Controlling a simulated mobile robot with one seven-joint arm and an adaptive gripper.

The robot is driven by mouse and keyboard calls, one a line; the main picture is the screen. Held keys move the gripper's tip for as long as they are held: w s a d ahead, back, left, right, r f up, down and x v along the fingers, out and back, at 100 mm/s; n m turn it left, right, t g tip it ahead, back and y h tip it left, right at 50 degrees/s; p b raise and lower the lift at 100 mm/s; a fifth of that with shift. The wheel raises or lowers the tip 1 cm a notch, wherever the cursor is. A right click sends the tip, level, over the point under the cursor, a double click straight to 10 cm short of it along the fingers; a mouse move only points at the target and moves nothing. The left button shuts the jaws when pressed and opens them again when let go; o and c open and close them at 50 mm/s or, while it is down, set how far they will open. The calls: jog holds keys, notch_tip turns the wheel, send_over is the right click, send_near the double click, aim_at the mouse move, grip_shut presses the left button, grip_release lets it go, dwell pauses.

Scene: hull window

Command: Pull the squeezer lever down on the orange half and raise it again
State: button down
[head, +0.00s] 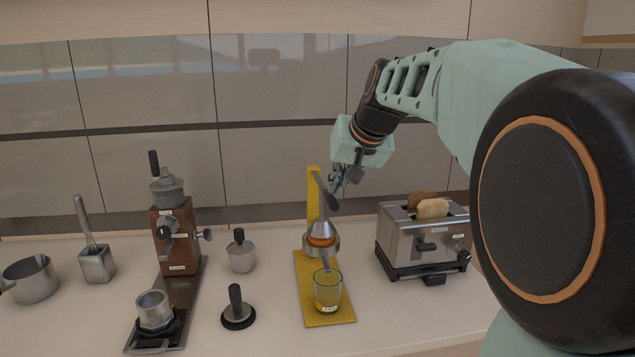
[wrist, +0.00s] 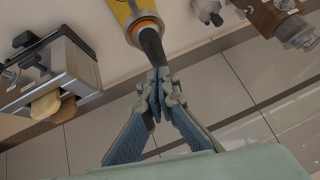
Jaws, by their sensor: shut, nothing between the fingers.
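The squeezer has a yellow base (head: 312,268) and a yellow post at the counter's middle. Its lever (head: 331,200) has a dark handle and slants beside the post top; it also shows in the wrist view (wrist: 152,45). The orange half (head: 320,241) shows as an orange band beneath the metal cone (head: 319,226). A glass (head: 328,288) with yellow contents stands below on the base. My gripper (head: 338,184) is shut and empty, right at the lever's handle. In the wrist view its fingertips (wrist: 158,76) overlap the handle's end; I cannot tell whether they touch.
A toaster (head: 411,246) with bread stands to the right of the squeezer. To the left are a tamper (head: 237,307), a small metal pot (head: 241,256), a wooden-bodied machine (head: 176,242) and a saucepan (head: 32,280). A tiled wall rises behind.

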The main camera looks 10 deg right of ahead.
jog(key=shift+f, duration=0.15)
jog(key=f+b, duration=0.1)
jog(key=b, duration=0.1)
jog(key=f+b, duration=0.1)
jog(key=b, duration=0.2)
jog(key=shift+s+f+t, duration=0.1)
jog(key=shift+s+t, duration=0.15)
jog(key=shift+t, duration=0.15)
